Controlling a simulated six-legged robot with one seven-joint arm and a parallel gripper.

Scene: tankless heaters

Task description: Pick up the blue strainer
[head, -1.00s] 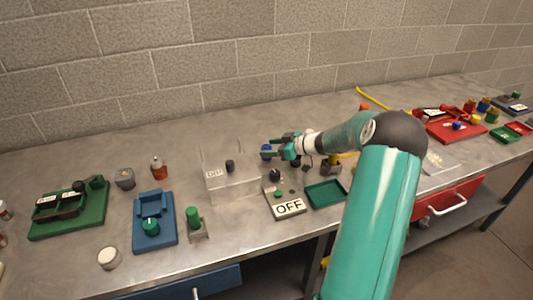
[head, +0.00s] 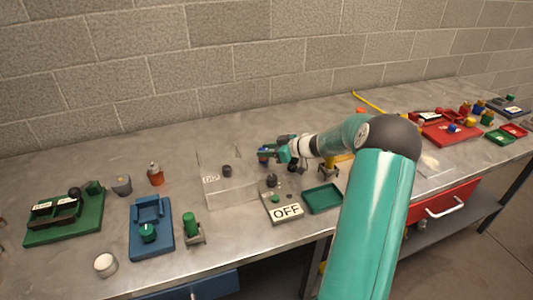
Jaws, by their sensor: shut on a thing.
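The blue strainer (head: 262,154) is a small blue piece near the middle of the bench, behind the grey OFF plate. My gripper (head: 267,151) has its fingers closed around it. The fingers hide most of the strainer. It is too small to tell whether it touches the bench.
A clear box (head: 229,191) stands just left of my gripper. The OFF plate (head: 282,208) and a green tray (head: 322,198) lie in front. A blue fixture (head: 151,240) and green fixture (head: 65,229) are at left. A red tray (head: 450,133) is at right.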

